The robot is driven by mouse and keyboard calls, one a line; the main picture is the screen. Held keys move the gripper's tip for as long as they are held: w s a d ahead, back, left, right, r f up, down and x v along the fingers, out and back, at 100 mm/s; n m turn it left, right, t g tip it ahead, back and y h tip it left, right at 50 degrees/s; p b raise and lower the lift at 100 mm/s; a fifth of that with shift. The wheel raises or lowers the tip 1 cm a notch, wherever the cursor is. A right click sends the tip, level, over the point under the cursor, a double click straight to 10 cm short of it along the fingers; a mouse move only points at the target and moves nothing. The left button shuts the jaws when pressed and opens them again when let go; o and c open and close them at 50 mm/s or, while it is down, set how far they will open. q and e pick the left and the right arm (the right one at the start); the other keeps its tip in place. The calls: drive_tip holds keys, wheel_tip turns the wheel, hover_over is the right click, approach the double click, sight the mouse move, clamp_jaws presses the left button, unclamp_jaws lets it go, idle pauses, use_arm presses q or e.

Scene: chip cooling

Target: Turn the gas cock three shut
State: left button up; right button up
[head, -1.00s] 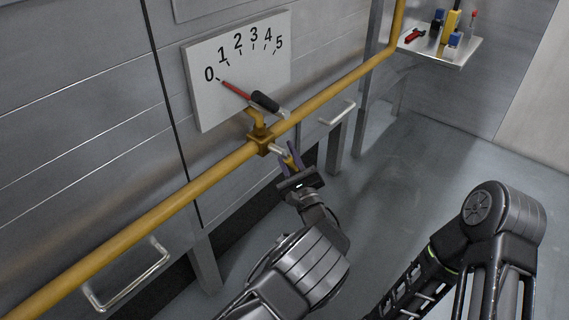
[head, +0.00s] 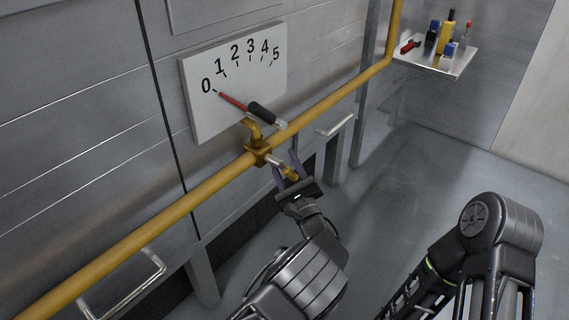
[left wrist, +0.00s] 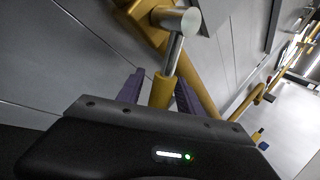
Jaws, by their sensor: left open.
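The gas cock handle (head: 291,174) is a yellow grip on a silver stem. It sticks out from a brass fitting (head: 257,152) on the yellow pipe. My left gripper (head: 284,163) is open, its purple fingers on either side of the handle. In the left wrist view, the yellow handle (left wrist: 161,92) stands between the two open fingers (left wrist: 158,88), with a gap at least on the left side. Its silver stem (left wrist: 174,50) runs up to a round end. My right gripper is out of view; only part of my right arm shows.
A white plate numbered 0 to 5 (head: 203,120) is on the wall, with a red pointer with a black grip (head: 262,113) aimed near 0. The yellow pipe (head: 150,223) runs along the wall. A shelf (head: 423,68) holds several small items at the back right. Metal handles stick out below the pipe.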

sight(291, 176)
use_arm(q)
drive_tip(key=shift+s, duration=0.1)
drive_tip(key=p+v, duration=0.2)
drive_tip(key=v, duration=0.4)
drive_tip(key=shift+s+d, duration=0.25)
drive_tip(key=shift+s, duration=0.1)
drive_tip(key=shift+s+d+f, duration=0.1)
drive_tip(key=shift+s+f, duration=0.15)
drive_tip(key=shift+s, duration=0.1)
drive_tip(key=shift+c, duration=0.4)
